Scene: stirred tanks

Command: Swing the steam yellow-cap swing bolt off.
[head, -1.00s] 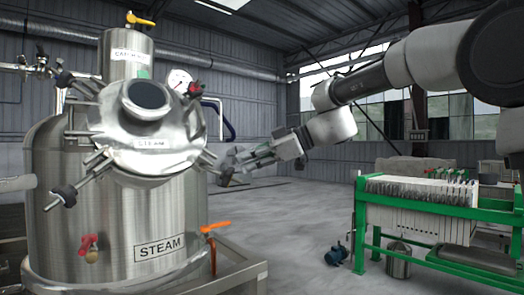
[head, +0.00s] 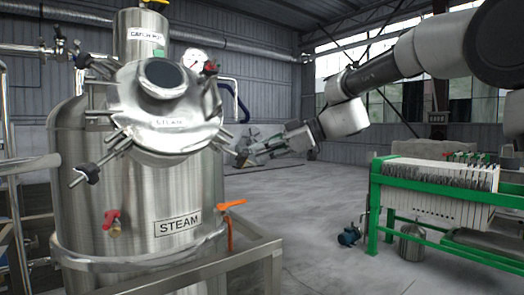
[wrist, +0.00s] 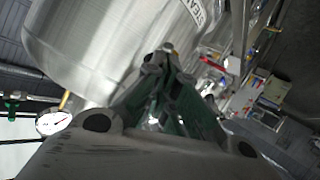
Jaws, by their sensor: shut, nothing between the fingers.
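The steel STEAM tank (head: 140,220) stands at left in the head view. Its round STEAM lid (head: 160,130) has several swing bolts around the rim. Dark knobs show on the lower-left bolt (head: 85,174) and the lower-right bolt (head: 240,157); a red cap (head: 210,68) shows at upper right. I cannot make out a yellow cap on any bolt. My gripper (head: 252,151) is just right of the lid, close to the lower-right bolt; I cannot tell whether they touch. In the wrist view my gripper (wrist: 165,52) has its fingers together and empty, with the tank wall beyond.
An orange-handled valve (head: 231,206) and a red valve (head: 112,218) are on the tank. A steel rail (head: 215,265) runs in front. A green-framed filter press (head: 440,190) stands at right, with a blue pump (head: 349,236) beside it. The floor between is clear.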

